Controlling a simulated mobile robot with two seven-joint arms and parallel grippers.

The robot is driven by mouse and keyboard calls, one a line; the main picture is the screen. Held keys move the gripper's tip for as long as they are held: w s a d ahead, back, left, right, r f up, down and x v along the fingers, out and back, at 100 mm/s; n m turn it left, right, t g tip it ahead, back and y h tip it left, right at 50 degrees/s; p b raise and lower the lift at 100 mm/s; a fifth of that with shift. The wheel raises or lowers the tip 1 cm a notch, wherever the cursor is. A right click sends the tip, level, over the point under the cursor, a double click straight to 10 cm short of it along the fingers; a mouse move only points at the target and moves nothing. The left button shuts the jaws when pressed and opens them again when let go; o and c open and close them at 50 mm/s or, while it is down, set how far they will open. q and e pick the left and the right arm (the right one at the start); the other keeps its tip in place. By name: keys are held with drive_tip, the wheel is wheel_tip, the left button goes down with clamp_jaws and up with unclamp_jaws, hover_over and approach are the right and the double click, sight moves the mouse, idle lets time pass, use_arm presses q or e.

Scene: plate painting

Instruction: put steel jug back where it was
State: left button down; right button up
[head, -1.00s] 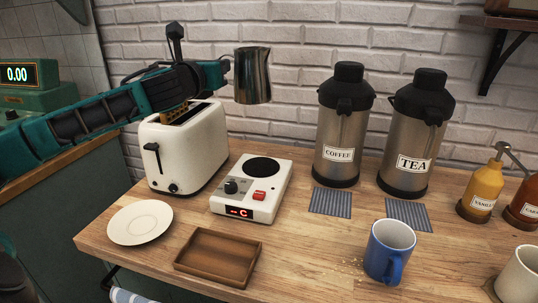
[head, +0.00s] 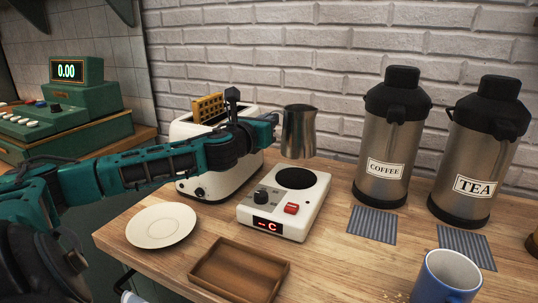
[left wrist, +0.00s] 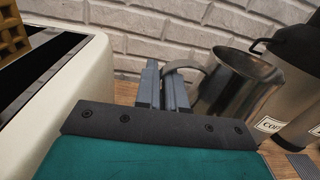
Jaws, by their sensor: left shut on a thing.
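The steel jug (head: 299,132) is a shiny metal pitcher, upright, in the air above the back of the white hot plate (head: 284,204). My left gripper (head: 271,119) reaches in from the left and is shut on the jug's handle. In the left wrist view the gripper's fingers (left wrist: 168,88) hold the handle, and the jug (left wrist: 238,85) shows to their right. The hot plate has a round black heating disc, a dark knob, a red switch and a display reading "-- C". My right gripper is not in view.
A white toaster (head: 190,170) with a waffle in it stands behind my left arm. A coffee dispenser (head: 387,150) and a tea dispenser (head: 470,165) stand right. A plate (head: 161,226), a wooden tray (head: 238,275) and a blue mug (head: 445,278) lie in front.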

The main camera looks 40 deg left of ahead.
use_arm(q)
drive_tip(key=shift+f, duration=0.7)
wheel_tip(320, 180, down, 5)
drive_tip(key=shift+r+b, duration=0.2)
drive_tip(key=shift+b, duration=0.55)
drive_tip(key=shift+f, duration=0.15)
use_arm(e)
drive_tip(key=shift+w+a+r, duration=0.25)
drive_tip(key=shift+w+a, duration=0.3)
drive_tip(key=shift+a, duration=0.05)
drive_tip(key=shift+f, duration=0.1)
use_arm(q)
drive_tip(key=c, duration=1.2)
unclamp_jaws()
drive_tip(key=shift+f, duration=0.15)
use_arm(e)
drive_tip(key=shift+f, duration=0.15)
